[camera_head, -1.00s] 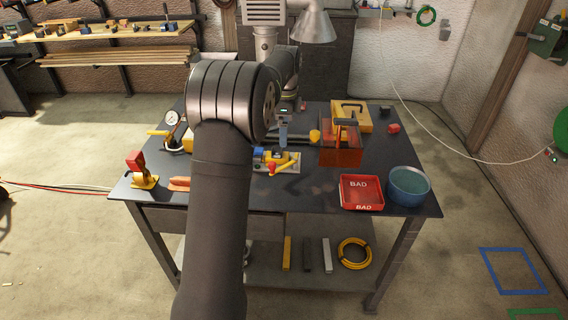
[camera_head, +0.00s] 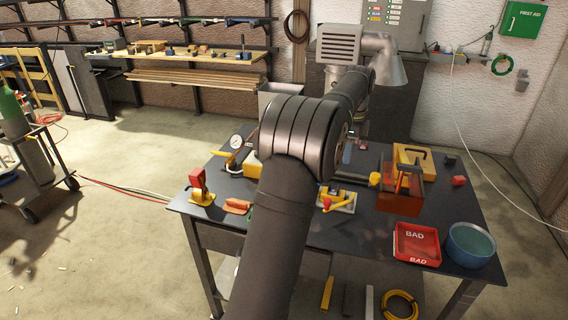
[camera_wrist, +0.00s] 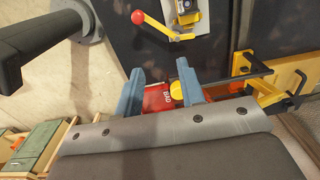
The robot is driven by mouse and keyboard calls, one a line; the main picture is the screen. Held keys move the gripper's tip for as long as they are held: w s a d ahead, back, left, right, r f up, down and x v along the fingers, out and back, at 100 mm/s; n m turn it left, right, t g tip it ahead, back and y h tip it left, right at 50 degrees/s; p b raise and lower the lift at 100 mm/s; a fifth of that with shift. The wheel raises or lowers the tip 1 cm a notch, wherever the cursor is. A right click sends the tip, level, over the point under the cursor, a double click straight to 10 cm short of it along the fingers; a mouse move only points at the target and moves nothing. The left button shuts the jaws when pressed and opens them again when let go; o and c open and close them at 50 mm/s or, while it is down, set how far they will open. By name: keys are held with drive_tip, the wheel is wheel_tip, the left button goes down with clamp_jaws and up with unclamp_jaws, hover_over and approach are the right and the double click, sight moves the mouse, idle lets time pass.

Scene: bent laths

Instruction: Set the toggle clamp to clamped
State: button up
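The toggle clamp (camera_head: 343,200) sits on a light plate on the dark table, just right of my arm, which partly hides it in the head view. It has a yellow lever with a red ball. In the wrist view the clamp (camera_wrist: 172,33) is at the top, with its lever lying out to the left and the red ball at the far end. My gripper (camera_wrist: 160,72) shows in the wrist view as two blue fingers, spread apart and empty, clear of the lever. In the head view the arm largely hides the gripper.
A red BAD tray (camera_head: 416,244) and a blue bowl (camera_head: 470,244) stand at the table's front right. An orange box (camera_head: 399,197) and a yellow ball (camera_head: 375,179) are right of the clamp. A red-handled yellow fixture (camera_head: 200,188) stands at the left.

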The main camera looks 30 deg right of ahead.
drive_tip(key=shift+w+a+f+n, duration=0.1)
drive_tip(key=shift+a+f+n, duration=0.05)
drive_tip(key=shift+n, duration=0.55)
clamp_jaws()
drive_tip(key=w+a+f+n+t, duration=0.1)
drive_tip(key=a+f+n+t, duration=0.1)
drive_tip(key=n, duration=0.9)
drive_tip(key=w+a+f+n+t, duration=0.1)
drive_tip(key=a+f+n, duration=0.1)
drive_tip(key=n, duration=1)
drive_tip(key=shift+w+a+f+n+t+h, duration=0.2)
drive_tip(key=shift+w+f+n+t+h, duration=0.15)
drive_tip(key=shift+f, duration=0.35)
